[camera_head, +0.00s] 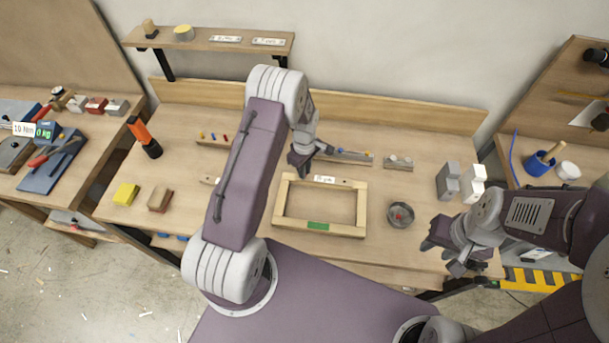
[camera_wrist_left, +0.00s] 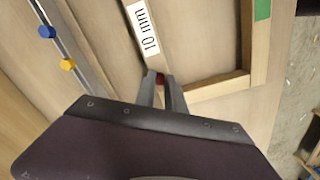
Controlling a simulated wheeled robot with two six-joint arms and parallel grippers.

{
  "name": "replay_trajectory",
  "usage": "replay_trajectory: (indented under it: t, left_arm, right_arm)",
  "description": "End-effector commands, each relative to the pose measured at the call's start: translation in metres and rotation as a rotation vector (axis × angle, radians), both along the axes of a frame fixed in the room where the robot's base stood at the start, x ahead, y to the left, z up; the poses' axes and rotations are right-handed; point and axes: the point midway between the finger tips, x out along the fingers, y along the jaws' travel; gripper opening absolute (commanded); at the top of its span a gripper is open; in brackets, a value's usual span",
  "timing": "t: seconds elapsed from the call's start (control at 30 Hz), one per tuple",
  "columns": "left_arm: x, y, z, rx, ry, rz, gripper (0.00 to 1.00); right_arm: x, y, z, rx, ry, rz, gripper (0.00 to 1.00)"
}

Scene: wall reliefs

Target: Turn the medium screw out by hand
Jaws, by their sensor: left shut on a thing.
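A wooden frame (camera_head: 365,210) with a label and a green patch lies on the bench. My left gripper (camera_head: 300,167) is over its back left corner. In the left wrist view my left gripper (camera_wrist_left: 161,88) is shut on a small red thing (camera_wrist_left: 160,79) at the end of the labelled rail (camera_wrist_left: 141,25). Only a bit of red shows between the fingers; I cannot tell the screw's size or depth. A blue knob (camera_wrist_left: 46,31) and a yellow knob (camera_wrist_left: 67,65) sit on a metal strip beside it. My right gripper (camera_head: 455,262) is over the bench's front right; its opening is unclear.
A round grey dish (camera_head: 400,215) stands right of the frame. A yellow block (camera_head: 126,194) and an orange-black tool (camera_head: 145,137) are at the left. Free bench top lies between the frame and the front edge.

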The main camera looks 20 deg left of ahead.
Motion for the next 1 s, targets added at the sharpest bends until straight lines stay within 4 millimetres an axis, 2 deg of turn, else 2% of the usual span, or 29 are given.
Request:
replay_trajectory:
  t: [0.23, 0.4, 0.5, 0.7, 0.73, 0.77, 1.0]
  left_arm:
    - [-0.0002, -0.0002, -0.0002, 0.0, 0.0, 0.025, 0.0]
    - [-0.0001, -0.0002, 0.0, 0.0, 0.001, 0.321, 0.0]
    - [-0.0001, -0.0002, 0.0001, 0.0, 0.001, 0.433, 0.0]
    - [0.0, -0.0001, 0.0, 0.0, 0.001, 0.453, 0.0]
    - [0.0, -0.0001, 0.0, 0.0, 0.001, 0.452, 0.17]
    - [0.0, -0.0001, 0.0, 0.0, 0.001, 0.452, 0.25]
    - [0.0001, -0.0001, 0.0001, 0.0, 0.0, 0.45, 0.25]
  right_arm:
    - [0.0, 0.0, 0.0, 0.0, 0.0, 0.0, 0.36]
    - [0.0, 0.0, 0.0001, 0.0, 0.0, 0.0, 0.36]
    - [0.0, 0.0, 0.0001, 0.0, 0.0, 0.0, 0.36]
    - [0.0, 0.0, 0.0001, 0.0, 0.0, 0.0, 0.36]
    - [0.0, 0.0, 0.0001, 0.0, 0.0, 0.0, 0.36]
    - [0.0, 0.0, 0.0001, 0.0, 0.0, 0.0, 0.36]
    - [0.0, 0.0, 0.0001, 0.0, 0.0, 0.0, 0.36]
